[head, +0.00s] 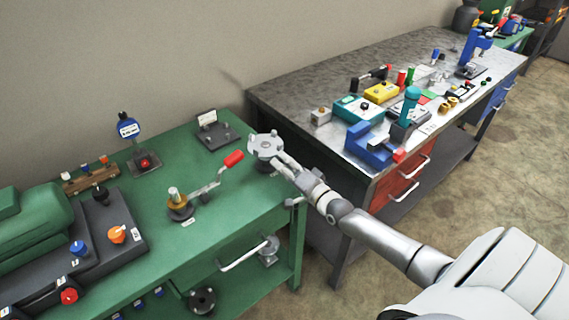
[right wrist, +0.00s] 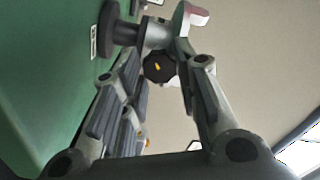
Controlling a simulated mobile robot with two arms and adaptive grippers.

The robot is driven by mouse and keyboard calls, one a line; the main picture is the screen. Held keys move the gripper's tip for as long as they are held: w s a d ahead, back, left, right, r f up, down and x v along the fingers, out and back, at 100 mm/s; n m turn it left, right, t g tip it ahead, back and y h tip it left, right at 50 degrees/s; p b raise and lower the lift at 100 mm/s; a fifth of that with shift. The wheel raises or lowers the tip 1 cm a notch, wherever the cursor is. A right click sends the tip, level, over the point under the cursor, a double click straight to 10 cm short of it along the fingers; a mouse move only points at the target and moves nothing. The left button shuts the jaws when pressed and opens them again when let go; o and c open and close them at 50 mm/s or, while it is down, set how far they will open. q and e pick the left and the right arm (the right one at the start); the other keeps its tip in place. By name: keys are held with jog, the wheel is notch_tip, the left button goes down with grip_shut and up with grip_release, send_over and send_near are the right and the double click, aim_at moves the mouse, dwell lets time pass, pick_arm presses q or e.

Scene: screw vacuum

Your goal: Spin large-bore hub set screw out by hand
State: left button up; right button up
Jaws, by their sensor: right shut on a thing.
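The large-bore hub (head: 265,145) is a grey lobed disc on a post near the right end of the green bench. It also shows in the right wrist view (right wrist: 183,32), above a dark round base (right wrist: 108,30). The set screw has a black knob with a yellow mark (right wrist: 158,67) in the right wrist view, facing my camera. My right gripper (head: 280,158) reaches the hub's near right side. Its fingers (right wrist: 161,70) stand on both sides of the black knob and are shut on it. The knob is hidden in the head view. My left gripper is not in view.
A red-handled lever fixture (head: 205,185) stands just left of the hub. A dark plate with a bracket (head: 215,132) and a blue gauge (head: 128,130) are farther back. A grey bench (head: 300,85) crowded with tools stands behind to the right.

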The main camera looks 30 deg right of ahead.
jog(key=n+p, duration=0.1)
jog(key=n, duration=0.3)
jog(key=shift+n, duration=0.4)
jog(key=n, duration=0.3)
jog(key=shift+n+p, duration=0.3)
jog(key=n, duration=0.4)
jog(key=shift+a, duration=0.1)
jog(key=shift+n+p, duration=0.3)
jog(key=shift+n, duration=1.8)
jog(key=o, duration=1)
